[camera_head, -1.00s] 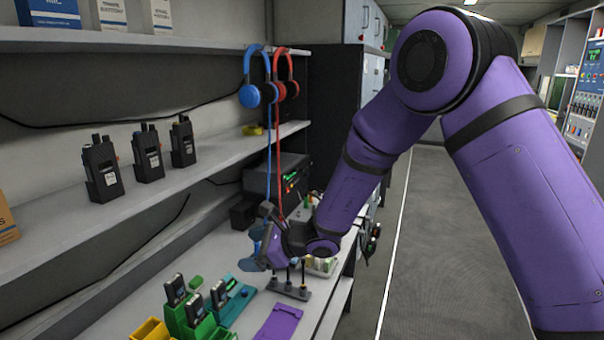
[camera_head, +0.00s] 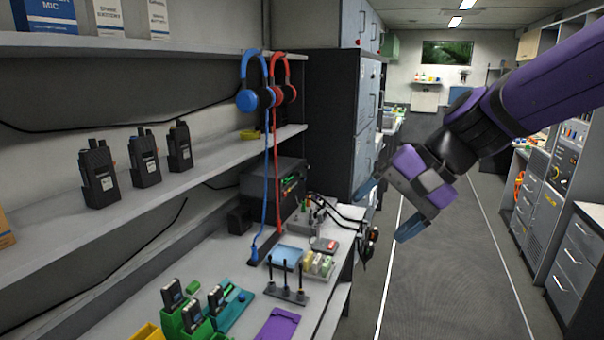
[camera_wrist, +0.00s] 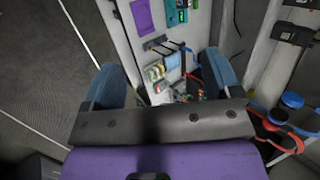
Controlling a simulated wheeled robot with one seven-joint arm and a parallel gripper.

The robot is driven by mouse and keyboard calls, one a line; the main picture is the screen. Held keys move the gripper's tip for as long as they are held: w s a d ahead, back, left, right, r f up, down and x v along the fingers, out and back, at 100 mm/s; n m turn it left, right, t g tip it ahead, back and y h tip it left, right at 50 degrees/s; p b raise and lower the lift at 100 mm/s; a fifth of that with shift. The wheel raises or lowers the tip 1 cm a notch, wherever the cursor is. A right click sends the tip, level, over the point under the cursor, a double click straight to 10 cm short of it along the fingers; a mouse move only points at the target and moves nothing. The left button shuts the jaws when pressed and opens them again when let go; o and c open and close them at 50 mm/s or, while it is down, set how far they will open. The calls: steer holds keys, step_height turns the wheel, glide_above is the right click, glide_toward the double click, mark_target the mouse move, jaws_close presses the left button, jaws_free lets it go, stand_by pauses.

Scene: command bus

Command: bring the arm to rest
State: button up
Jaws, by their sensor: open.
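My gripper (camera_head: 389,213) hangs over the aisle floor to the right of the workbench in the head view. Its two blue fingers are spread apart with nothing between them. In the wrist view the same blue fingers (camera_wrist: 172,88) stand wide on either side, and the bench top shows beyond them. The purple arm reaches in from the right edge of the head view, clear of the bench and shelves.
The bench (camera_head: 244,290) holds a blue tray (camera_head: 285,257), a black antenna stand (camera_head: 287,292), a purple mat (camera_head: 279,325) and green chargers with radios. Blue headphones (camera_head: 248,99) and red headphones (camera_head: 290,92) hang from the shelf. Grey drawers (camera_head: 577,262) stand right; the aisle floor (camera_head: 450,270) is clear.

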steer(key=s+d+r+n+t+h, duration=0.2)
steer(key=s+d+h, duration=0.5)
steer(key=s+d, duration=0.6)
steer(key=d+n+t, duration=0.1)
steer(key=d, duration=0.3)
steer(key=shift+s+d+r+n+t+h, duration=0.15)
steer(key=shift+d+n+t+h, duration=0.15)
steer(key=shift+d+n+t, duration=0.1)
